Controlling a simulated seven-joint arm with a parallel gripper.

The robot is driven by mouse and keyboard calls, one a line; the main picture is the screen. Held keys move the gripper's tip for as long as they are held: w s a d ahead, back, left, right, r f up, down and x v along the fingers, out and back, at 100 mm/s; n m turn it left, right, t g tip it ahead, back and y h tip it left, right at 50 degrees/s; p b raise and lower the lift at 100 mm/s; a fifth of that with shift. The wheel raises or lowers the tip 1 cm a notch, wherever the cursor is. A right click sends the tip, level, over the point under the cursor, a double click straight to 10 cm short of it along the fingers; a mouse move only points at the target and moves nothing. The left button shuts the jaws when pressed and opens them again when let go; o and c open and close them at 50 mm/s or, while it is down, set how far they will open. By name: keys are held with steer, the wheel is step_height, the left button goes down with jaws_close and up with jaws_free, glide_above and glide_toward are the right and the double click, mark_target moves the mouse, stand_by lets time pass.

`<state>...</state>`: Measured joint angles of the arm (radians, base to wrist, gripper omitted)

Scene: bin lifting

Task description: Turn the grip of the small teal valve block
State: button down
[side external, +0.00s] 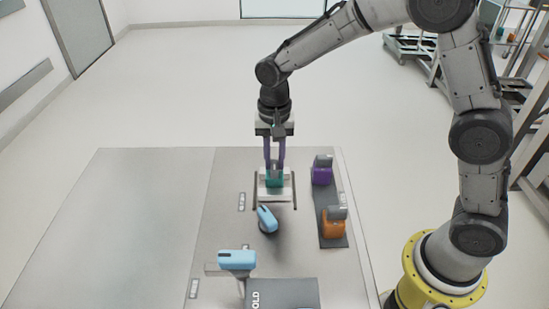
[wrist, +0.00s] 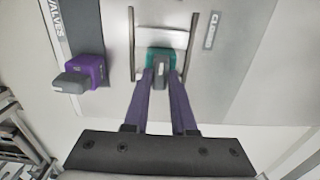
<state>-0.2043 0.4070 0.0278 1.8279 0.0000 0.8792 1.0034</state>
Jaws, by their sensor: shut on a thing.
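The small teal valve block (side external: 274,182) sits in a pale fixture (side external: 262,194) between two dark rails near the far end of the table. In the wrist view, the teal block (wrist: 151,53) shows beyond my fingertips, with its grey grip (wrist: 160,72) between them. My gripper (side external: 274,166) points straight down over the block, its two purple fingers shut on the grip. The wrist view also shows my gripper (wrist: 160,74) with the fingers on either side of the grip. The fingers hide part of the block and the exact contact.
A purple valve block (side external: 322,174) and an orange one (side external: 334,225), both with grey grips, stand on a dark strip (side external: 333,243) at right. Two light-blue handled things (side external: 267,219) (side external: 238,260) and a dark grey lettered panel (side external: 282,293) lie nearer. The table's left side (side external: 110,230) is clear.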

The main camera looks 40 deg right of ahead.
steer(key=shift+n, duration=0.6)
steer(key=n, duration=0.3)
steer(key=shift+n, duration=0.4)
steer(key=n, duration=0.8)
steer(key=shift+n, duration=2.4)
steer(key=c, duration=0.7)
jaws_free()
